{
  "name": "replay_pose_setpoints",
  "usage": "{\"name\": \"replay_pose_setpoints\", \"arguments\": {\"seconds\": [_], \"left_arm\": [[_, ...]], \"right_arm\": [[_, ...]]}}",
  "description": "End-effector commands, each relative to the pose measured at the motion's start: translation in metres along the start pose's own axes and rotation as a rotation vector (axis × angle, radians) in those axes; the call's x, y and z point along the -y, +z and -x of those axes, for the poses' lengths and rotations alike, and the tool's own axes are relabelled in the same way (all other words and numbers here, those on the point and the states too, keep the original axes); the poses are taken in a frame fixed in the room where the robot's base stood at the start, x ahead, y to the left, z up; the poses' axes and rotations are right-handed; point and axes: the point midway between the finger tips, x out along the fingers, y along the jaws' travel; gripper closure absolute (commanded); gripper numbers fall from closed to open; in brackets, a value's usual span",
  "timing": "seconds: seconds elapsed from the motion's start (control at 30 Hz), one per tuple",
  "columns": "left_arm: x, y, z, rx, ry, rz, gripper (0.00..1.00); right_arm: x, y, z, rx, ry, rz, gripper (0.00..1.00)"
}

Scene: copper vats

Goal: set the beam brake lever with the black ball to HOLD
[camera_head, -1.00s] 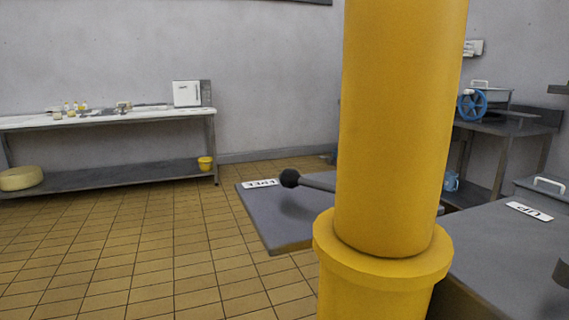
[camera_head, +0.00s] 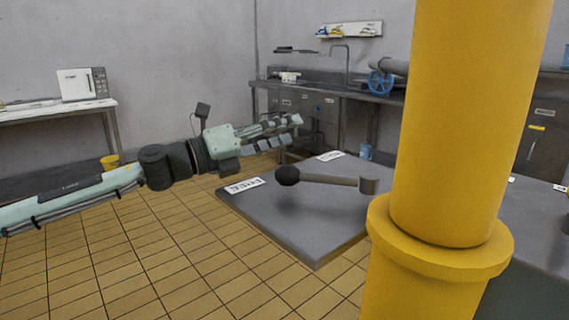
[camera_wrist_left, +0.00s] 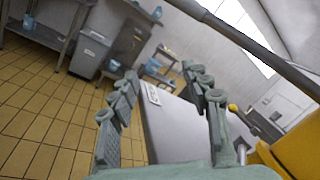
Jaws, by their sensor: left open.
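The brake lever has a black ball (camera_head: 287,176) at its left end and a brown shaft (camera_head: 330,180) running right to a grey pivot (camera_head: 368,187). It lies over a grey plate (camera_head: 310,225). The ball is close to the front-left label (camera_head: 243,185), whose upside-down lettering seems to read FREE. A second white label (camera_head: 330,156), too small to read, lies at the plate's back edge. My left gripper (camera_head: 291,130) is open and empty, above and behind the ball, apart from it. In the left wrist view its fingers (camera_wrist_left: 160,72) frame a label and the plate (camera_wrist_left: 178,125); I cannot make out the ball there.
A thick yellow column (camera_head: 455,130) stands just right of the lever and hides what is behind it. A workbench with a blue wheel (camera_head: 380,82) is at the back. A white-topped table (camera_head: 50,113) stands at left. Tiled floor is open in front of the plate.

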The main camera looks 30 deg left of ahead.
Motion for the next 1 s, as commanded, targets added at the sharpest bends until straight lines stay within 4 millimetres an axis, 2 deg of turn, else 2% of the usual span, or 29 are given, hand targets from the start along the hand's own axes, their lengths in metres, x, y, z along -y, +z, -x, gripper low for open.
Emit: {"name": "replay_pose_setpoints", "arguments": {"seconds": [0.03, 0.1, 0.2, 0.3, 0.43, 0.6, 0.77, 1.0], "left_arm": [[0.038, -0.002, -0.005, -0.119, -0.045, -0.184, 0.52], [0.080, -0.015, -0.003, -0.303, -0.098, -0.443, 0.52], [0.116, -0.038, 0.014, -0.574, -0.130, -0.787, 0.52], [0.129, -0.050, 0.040, -0.825, -0.119, -1.063, 0.52], [0.134, -0.051, 0.072, -1.079, -0.072, -1.296, 0.52], [0.134, -0.046, 0.096, -1.249, -0.024, -1.419, 0.52], [0.124, -0.055, 0.094, -1.279, -0.018, -1.431, 0.52], [0.099, -0.080, 0.078, -1.277, -0.021, -1.428, 0.52]], "right_arm": [[0.000, -0.001, 0.000, -0.001, -0.001, 0.000, 0.52], [0.000, -0.001, 0.000, -0.002, -0.001, -0.001, 0.52], [-0.001, -0.005, -0.002, -0.006, 0.000, -0.002, 0.52], [-0.002, -0.007, -0.004, -0.009, 0.001, -0.003, 0.52], [-0.003, -0.008, -0.005, -0.014, 0.003, -0.003, 0.52], [-0.004, -0.006, -0.007, -0.012, 0.004, -0.003, 0.52], [-0.004, -0.005, -0.008, -0.009, 0.004, -0.003, 0.52], [-0.004, -0.004, -0.007, -0.004, 0.004, -0.002, 0.52]]}}
